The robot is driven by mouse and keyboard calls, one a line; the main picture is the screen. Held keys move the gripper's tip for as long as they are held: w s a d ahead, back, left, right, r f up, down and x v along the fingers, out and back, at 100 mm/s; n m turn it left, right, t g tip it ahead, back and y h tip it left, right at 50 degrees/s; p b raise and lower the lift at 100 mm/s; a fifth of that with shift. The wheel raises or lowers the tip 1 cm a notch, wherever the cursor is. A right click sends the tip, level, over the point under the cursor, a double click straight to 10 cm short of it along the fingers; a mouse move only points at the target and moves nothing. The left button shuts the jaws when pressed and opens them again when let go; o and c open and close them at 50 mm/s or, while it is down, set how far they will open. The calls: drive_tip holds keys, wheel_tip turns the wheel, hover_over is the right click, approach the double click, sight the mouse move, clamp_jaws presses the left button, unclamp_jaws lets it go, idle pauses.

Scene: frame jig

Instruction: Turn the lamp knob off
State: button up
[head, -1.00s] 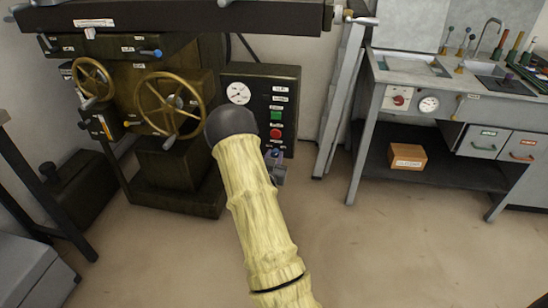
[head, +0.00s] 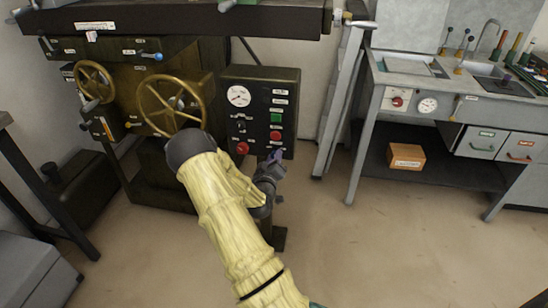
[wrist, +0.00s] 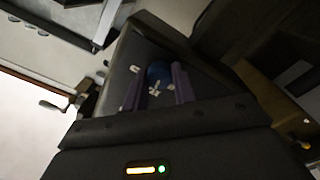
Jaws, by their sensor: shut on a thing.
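My gripper (head: 275,157) is at the lower right of the dark control box (head: 262,76) in the head view. In the wrist view its two purple fingers (wrist: 163,84) stand on either side of a round blue knob (wrist: 160,72) on the dark panel, and they are shut on it. A small white label (wrist: 155,88) lies by the knob, too small to read, so I cannot confirm that this is the lamp knob. In the head view the knob is hidden by my gripper.
The box also carries a gauge (head: 239,96), a green button (head: 276,118) and a red knob (head: 242,148). Brass handwheels (head: 171,104) stand to the left. A grey sink bench (head: 450,85) is at the right. Open floor (head: 370,250) lies in front.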

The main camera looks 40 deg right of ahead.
drive_tip(key=shift+n+p, duration=0.8)
drive_tip(key=shift+n, duration=3.1)
drive_tip(key=o, duration=1)
drive_tip(key=shift+a, duration=0.1)
drive_tip(key=p+v, duration=0.1)
drive_tip(key=v, duration=1.6)
drive_tip(key=shift+s+p, duration=0.25)
drive_tip(key=shift+p, duration=0.15)
drive_tip(key=shift+f, duration=0.1)
